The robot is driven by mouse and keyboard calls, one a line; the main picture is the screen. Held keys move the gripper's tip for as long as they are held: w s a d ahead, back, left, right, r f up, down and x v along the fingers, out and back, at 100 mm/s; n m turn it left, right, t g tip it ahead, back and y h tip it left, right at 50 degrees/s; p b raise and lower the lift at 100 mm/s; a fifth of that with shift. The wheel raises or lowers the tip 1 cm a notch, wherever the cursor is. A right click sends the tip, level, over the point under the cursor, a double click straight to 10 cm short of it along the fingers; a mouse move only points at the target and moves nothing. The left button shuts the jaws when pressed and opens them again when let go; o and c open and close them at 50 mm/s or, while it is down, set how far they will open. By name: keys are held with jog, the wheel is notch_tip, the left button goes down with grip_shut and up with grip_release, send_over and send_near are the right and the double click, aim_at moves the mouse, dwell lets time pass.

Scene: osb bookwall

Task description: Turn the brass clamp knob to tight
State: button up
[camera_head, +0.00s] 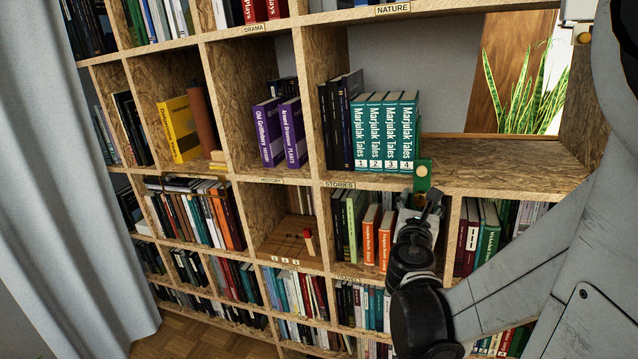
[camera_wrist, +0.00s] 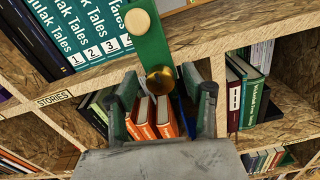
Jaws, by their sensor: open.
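The brass clamp knob (camera_wrist: 160,78) is a round, gold-coloured knob at the lower end of a green clamp (camera_wrist: 148,38) with a pale round disc on its face. The clamp hangs on the front edge of the shelf, and in the head view the clamp (camera_head: 422,175) is right of the teal books. My gripper (camera_wrist: 162,92) is open, with one finger on each side of the knob in the wrist view. I cannot tell whether either finger touches it. In the head view my gripper (camera_head: 428,205) is just below the clamp and hides the knob.
Teal Marjulak Tales books (camera_head: 385,132) stand on the shelf left of the clamp. Orange books (camera_wrist: 152,117) stand in the compartment below, behind my gripper. The shelf right of the clamp is bare (camera_head: 500,160), with a plant (camera_head: 520,90) behind it. A grey curtain (camera_head: 60,180) hangs at left.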

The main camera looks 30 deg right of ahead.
jog(key=shift+w+d, duration=0.1)
jog(key=shift+d, duration=0.05)
grip_shut()
